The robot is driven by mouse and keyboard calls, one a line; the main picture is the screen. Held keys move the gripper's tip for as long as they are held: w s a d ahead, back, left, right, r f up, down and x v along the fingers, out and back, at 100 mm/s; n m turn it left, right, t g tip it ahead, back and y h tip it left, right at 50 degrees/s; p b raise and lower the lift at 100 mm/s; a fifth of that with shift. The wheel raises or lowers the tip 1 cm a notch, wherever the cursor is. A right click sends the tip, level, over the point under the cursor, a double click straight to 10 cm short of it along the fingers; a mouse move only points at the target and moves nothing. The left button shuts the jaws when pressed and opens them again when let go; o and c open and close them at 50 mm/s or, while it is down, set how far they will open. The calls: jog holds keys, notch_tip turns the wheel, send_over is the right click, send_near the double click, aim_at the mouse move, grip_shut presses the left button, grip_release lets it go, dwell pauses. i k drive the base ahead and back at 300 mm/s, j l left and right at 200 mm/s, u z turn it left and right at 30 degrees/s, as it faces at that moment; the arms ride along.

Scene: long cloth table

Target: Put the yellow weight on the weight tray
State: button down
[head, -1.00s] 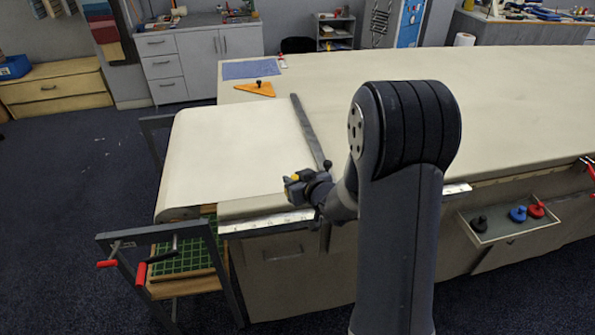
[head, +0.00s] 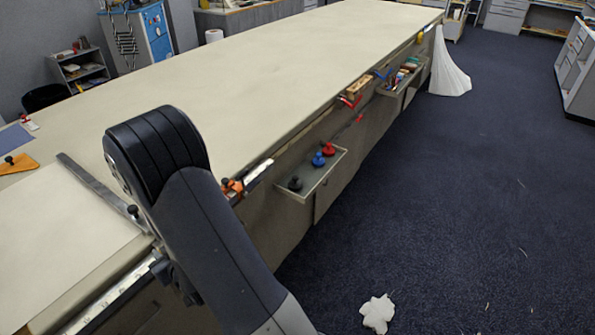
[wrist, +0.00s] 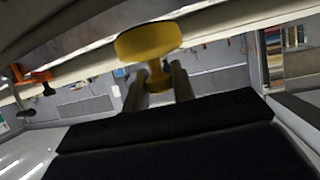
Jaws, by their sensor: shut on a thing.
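The yellow weight (wrist: 148,42) is in the wrist view, a round disc with a narrower neck. My gripper (wrist: 158,82) is shut on that neck, with a finger on each side. In the head view my arm hides the gripper and the yellow weight. The weight tray (head: 315,183) is a shallow grey tray on the table's long side, below the top. It holds a black weight (head: 295,184), a blue weight (head: 318,160) and a red weight (head: 328,149), with bare tray floor beside them.
An orange clamp (head: 232,186) sits on the table edge, left of the tray. A second tray (head: 400,82) with small items hangs farther along. A long metal bar (head: 95,185) lies on the cloth table (head: 260,80). The floor beside the table is mostly clear, with a white scrap (head: 378,313).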

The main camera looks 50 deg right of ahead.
aim_at(307, 175)
jog(key=z, duration=1.45)
jog(key=i+z, duration=0.3)
jog(key=i, duration=0.2)
jog(key=i+j+z, duration=0.1)
jog(key=i+z, duration=0.2)
jog(key=i, duration=0.45)
